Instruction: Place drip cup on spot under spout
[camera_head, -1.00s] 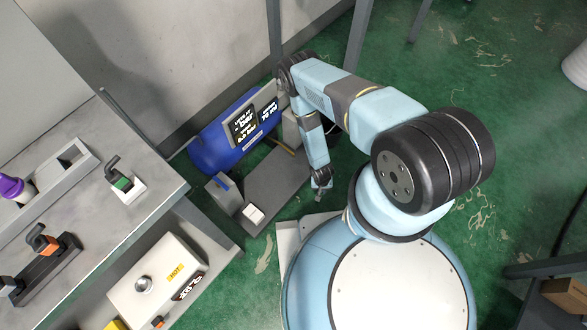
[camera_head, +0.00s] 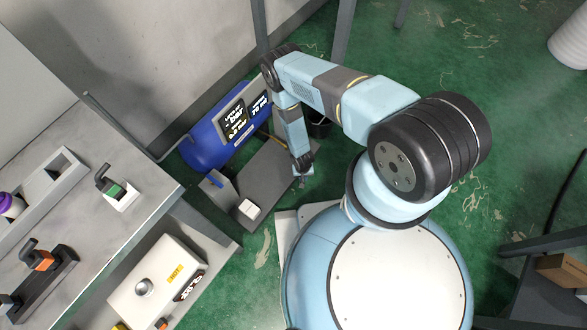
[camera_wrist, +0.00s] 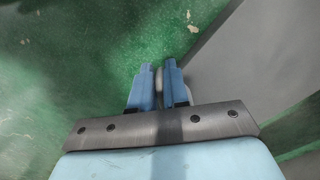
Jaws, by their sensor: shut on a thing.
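My gripper (camera_head: 302,175) hangs low at the right edge of the grey base plate (camera_head: 262,178) of the blue tank machine. In the wrist view, my two blue fingers (camera_wrist: 159,85) are close together with a pale, rounded thing (camera_wrist: 159,82) between them. It is mostly hidden, so I cannot tell by sight whether it is the drip cup. In the head view it is too small to make out.
The blue tank (camera_head: 205,147) carries two display panels (camera_head: 238,118). A white block (camera_head: 248,208) and a grey box (camera_head: 219,188) stand near the plate's front left. A black container (camera_head: 319,128) stands behind my forearm. A workbench (camera_head: 130,218) is at left.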

